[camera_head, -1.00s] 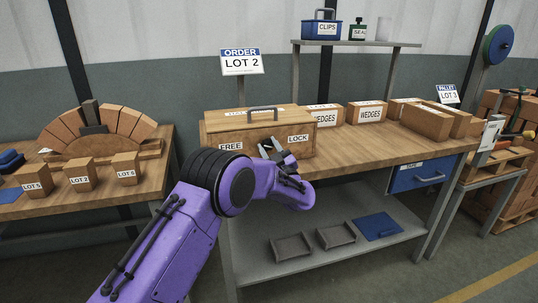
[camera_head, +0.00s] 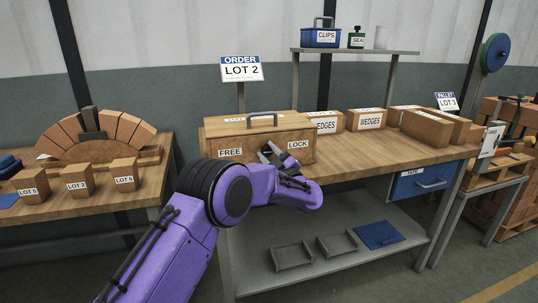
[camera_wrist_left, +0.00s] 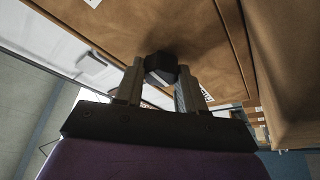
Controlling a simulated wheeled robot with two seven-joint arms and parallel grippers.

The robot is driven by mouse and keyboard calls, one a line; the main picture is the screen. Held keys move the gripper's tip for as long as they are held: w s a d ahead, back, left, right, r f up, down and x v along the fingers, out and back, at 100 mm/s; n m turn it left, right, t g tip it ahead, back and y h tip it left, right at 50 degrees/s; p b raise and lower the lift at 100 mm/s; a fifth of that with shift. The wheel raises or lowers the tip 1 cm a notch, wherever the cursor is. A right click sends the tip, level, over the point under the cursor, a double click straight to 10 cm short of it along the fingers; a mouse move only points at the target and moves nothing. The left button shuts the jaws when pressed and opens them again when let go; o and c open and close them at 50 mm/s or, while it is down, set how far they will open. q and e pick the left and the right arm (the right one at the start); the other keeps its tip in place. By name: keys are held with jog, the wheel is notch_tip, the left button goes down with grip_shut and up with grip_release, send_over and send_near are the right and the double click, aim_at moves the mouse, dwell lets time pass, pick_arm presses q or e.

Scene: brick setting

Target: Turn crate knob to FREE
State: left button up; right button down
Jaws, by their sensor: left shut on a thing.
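The wooden crate (camera_head: 225,130) stands on the workbench, with a handle on its lid and the labels FREE (camera_head: 230,152) and LOCK (camera_head: 298,144) on its front. My left gripper (camera_head: 268,151) is at the crate's front, between the labels and nearer LOCK. In the left wrist view, the dark knob (camera_wrist_left: 161,66) sits between the fingertips, against the crate's front (camera_wrist_left: 200,35). The left gripper is shut on the knob. In the head view the gripper mostly hides the knob, and which label it points to cannot be told. My right gripper is not in view.
Boxes marked WEDGES (camera_head: 370,119) stand right of the crate on the workbench (camera_head: 350,152). A shelf (camera_head: 355,51) is above, holding a blue CLIPS box (camera_head: 320,38). A left table (camera_head: 105,199) holds a brick arch (camera_head: 95,135) and LOT blocks (camera_head: 77,180).

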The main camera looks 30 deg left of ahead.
pick_arm(q)
jog(key=o, duration=1)
jog(key=shift+o, duration=0.2)
jog(key=v, duration=1)
jog(key=shift+d+b, duration=0.3)
jog(key=shift+b, duration=0.15)
jog(key=shift+f, duration=0.1)
